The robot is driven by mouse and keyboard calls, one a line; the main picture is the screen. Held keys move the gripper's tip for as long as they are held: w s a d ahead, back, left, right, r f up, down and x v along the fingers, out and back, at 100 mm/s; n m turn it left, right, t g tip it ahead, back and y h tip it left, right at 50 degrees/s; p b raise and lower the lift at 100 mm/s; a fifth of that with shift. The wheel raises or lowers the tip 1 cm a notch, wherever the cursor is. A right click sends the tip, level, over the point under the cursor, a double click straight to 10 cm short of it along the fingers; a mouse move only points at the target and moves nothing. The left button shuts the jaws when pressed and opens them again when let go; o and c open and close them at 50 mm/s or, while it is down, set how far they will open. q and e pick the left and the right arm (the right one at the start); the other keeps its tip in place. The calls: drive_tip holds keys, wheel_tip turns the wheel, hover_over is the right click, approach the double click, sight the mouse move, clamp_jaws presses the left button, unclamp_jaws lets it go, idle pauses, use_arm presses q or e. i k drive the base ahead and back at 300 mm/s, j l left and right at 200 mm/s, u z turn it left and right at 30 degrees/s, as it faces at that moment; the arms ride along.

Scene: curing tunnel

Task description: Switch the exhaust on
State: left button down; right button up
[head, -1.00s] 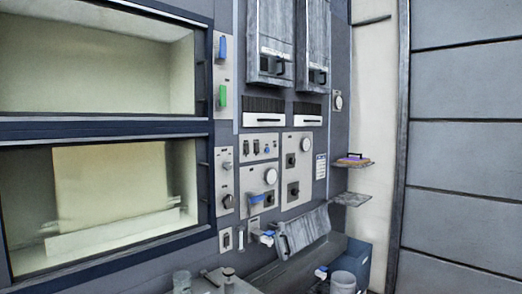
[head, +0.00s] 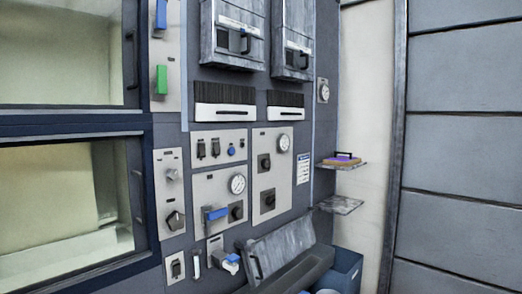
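No label is readable, so I cannot tell which control is the exhaust's. A small panel (head: 232,156) carries two black switches (head: 208,149) and a blue knob (head: 232,150). Below it, another panel (head: 226,181) has a gauge (head: 237,184), a blue lever (head: 217,214) and a black knob (head: 236,211). The panel to the right (head: 284,188) has a gauge (head: 284,142) and two black knobs (head: 266,201). The narrow left panel (head: 165,200) has a pale knob (head: 172,174) and a dark rotary knob (head: 175,219). A low plate (head: 181,258) holds a black switch (head: 175,269). Neither gripper shows.
Windowed chambers (head: 62,55) fill the left. A blue handle (head: 161,14) and a green one (head: 162,79) sit beside them. A tilted grey lid (head: 280,250) and a blue bin (head: 346,268) stand low ahead. Two small shelves (head: 341,205) jut out at right.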

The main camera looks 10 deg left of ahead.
sight(215, 145)
drive_tip(key=i+z, duration=0.4)
drive_tip(key=i, duration=0.7)
